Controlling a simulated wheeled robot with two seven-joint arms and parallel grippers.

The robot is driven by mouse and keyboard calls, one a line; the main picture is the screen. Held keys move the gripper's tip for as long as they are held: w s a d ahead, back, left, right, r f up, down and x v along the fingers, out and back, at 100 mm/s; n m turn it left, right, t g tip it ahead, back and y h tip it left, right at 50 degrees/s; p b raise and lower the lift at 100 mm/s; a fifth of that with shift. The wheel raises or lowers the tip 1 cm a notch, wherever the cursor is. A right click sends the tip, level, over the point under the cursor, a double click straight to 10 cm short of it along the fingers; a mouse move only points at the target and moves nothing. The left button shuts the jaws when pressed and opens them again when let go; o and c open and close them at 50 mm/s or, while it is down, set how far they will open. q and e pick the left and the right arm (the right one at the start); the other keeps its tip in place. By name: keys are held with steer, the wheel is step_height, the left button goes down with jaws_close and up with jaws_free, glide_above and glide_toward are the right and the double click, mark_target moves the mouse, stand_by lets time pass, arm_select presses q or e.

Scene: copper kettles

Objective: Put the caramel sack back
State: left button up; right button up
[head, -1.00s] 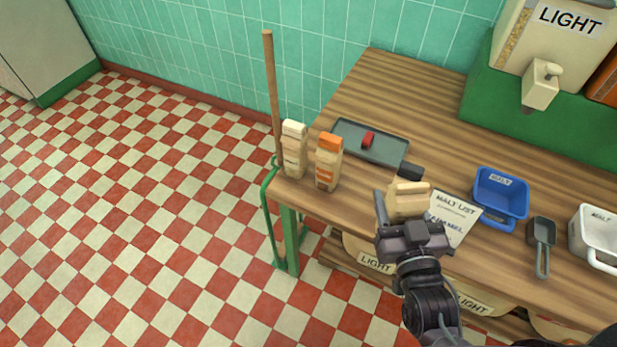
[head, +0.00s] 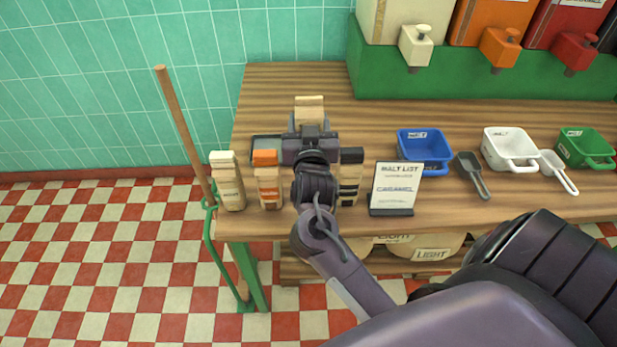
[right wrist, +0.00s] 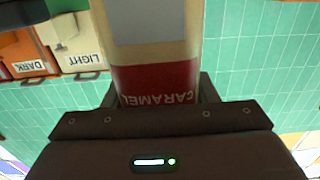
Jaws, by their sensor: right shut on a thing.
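My right gripper (head: 309,133) is shut on the caramel sack, a pale paper sack (head: 309,104) whose top shows just beyond the jaws in the head view. In the right wrist view its red band (right wrist: 155,85) reads CARAMEL, upside down, between the fingers. The gripper is between the orange-topped sack (head: 267,180) and the black-topped sack (head: 350,178), at the back of their row. The cream-topped sack (head: 228,182) stands at the left end. My arm hides the space between the orange and black sacks. The caramel sack's base is hidden. My left gripper is not in view.
A dark tray (head: 262,142) lies mostly hidden behind the gripper. The malt list card (head: 396,186) stands right of the black-topped sack. A blue bin (head: 424,150) and dark scoop (head: 472,175) are further right. A wooden pole (head: 183,130) leans at the table's left end.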

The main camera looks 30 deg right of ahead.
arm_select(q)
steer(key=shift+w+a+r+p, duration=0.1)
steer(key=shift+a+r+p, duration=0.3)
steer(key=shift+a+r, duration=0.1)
arm_select(e)
step_height(320, 180, down, 16)
steer(key=shift+f, duration=0.1)
steer(key=shift+f, duration=0.15)
steer(key=o, duration=1.1)
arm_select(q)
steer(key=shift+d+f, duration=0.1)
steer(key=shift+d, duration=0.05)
arm_select(e)
steer(key=shift+o, duration=0.2)
